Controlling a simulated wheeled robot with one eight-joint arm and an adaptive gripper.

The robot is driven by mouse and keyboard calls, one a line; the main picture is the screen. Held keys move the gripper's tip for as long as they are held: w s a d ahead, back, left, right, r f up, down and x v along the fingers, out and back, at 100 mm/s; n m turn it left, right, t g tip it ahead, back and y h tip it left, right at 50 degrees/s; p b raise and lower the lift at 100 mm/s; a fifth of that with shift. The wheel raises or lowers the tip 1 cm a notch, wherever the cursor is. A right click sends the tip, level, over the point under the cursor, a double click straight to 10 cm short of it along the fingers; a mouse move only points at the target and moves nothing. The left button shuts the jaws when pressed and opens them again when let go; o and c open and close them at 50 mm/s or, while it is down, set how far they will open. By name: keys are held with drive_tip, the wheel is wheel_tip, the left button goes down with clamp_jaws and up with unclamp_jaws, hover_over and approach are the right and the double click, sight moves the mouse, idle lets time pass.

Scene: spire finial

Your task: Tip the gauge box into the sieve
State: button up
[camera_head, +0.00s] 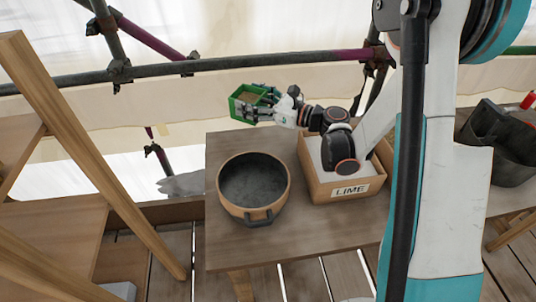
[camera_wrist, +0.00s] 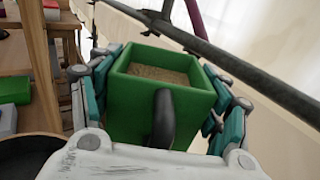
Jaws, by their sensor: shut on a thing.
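The gauge box (camera_head: 238,108) is a green, open-topped box with a tan, grainy fill showing inside. My gripper (camera_head: 262,105) is shut on it and holds it in the air beyond the back edge of the table. In the wrist view the gauge box (camera_wrist: 135,112) sits between teal finger pads, with a dark handle on its near side. The sieve (camera_head: 271,213) appears to be the round, wood-rimmed pan with a dark inside on the table, below the box in the head view. Part of a dark round rim, likely the sieve (camera_wrist: 25,143), shows in the wrist view.
A wooden box marked LIME (camera_head: 322,190), with white contents, stands right of the sieve under my arm. A dark bucket (camera_head: 510,150) stands at the far right. Scaffold pipes (camera_head: 215,64) run behind the table. Timber frames (camera_head: 85,150) stand at left. The table's front (camera_head: 300,245) is clear.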

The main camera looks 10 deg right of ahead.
drive_tip(key=s+d+f+n+g+h+b, duration=0.1)
drive_tip(key=s+f+n+g, duration=0.3)
drive_tip(key=s+g, duration=0.3)
drive_tip(key=s+d+f+n+g+b, duration=0.15)
drive_tip(key=s+f+n+g, duration=0.3)
drive_tip(key=s, duration=0.45)
drive_tip(key=shift+a+r+t+h+p, duration=0.15)
drive_tip(key=shift+a+r+h+p, duration=0.45)
drive_tip(key=shift+h+p, duration=1.65)
drive_tip(key=shift+a+r+t+h+p, duration=0.2)
drive_tip(key=shift+a+h+p, duration=0.55)
drive_tip(key=shift+h+p, duration=1.55)
drive_tip(key=shift+a+r+t+h+p, duration=0.1)
drive_tip(key=shift+a+r+h+p, duration=0.9)
drive_tip(key=shift+h, duration=2.15)
drive_tip(key=shift+d+f+p, duration=0.3)
drive_tip(key=shift+f+p, duration=0.05)
drive_tip(key=shift+f, duration=0.1)
drive_tip(key=shift+w+a, duration=0.1)
